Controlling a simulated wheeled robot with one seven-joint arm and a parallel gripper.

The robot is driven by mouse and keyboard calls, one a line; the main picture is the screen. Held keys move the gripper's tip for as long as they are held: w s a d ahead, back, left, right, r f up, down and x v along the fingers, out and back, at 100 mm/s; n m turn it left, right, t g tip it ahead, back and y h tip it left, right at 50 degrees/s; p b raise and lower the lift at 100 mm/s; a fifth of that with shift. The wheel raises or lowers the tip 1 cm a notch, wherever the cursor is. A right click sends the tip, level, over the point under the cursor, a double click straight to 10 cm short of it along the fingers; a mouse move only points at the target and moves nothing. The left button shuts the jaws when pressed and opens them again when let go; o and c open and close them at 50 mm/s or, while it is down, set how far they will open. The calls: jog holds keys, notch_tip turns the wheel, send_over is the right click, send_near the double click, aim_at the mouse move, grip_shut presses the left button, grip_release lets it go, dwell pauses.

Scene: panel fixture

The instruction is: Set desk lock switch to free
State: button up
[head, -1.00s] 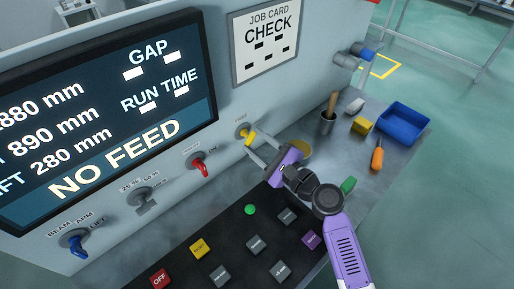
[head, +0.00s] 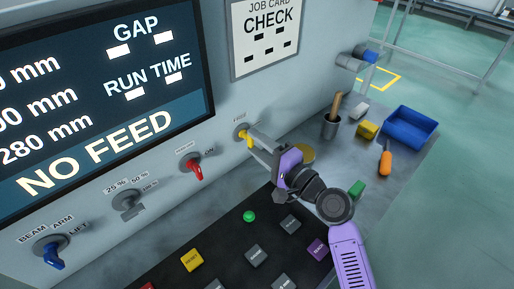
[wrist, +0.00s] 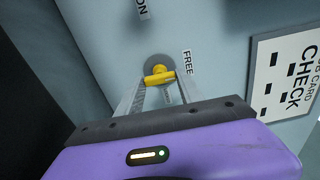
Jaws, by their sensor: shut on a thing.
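The yellow switch (head: 249,141) sits on a round grey base on the upright panel, right of the red switch. A FREE label (head: 239,119) is above it; the label also shows in the wrist view (wrist: 187,62). A second small label beside the switch is partly hidden by a finger and unreadable. My gripper (head: 254,141) is shut on the yellow handle, which also shows between the fingertips in the wrist view (wrist: 158,75). In the head view the handle slants down and slightly right from its base. Its exact setting is hard to tell.
The red switch (head: 196,171), a grey switch (head: 128,203) and a blue switch (head: 54,258) line the panel to the left. A dark button board (head: 237,232) lies below my gripper. A cup (head: 330,126), a blue tray (head: 410,132) and an orange-handled tool (head: 385,160) stand right.

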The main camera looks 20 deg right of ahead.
jog(key=shift+n, duration=0.3)
jog(key=o, duration=1.4)
jog(key=b+v, duration=0.1)
jog(key=v, duration=0.7)
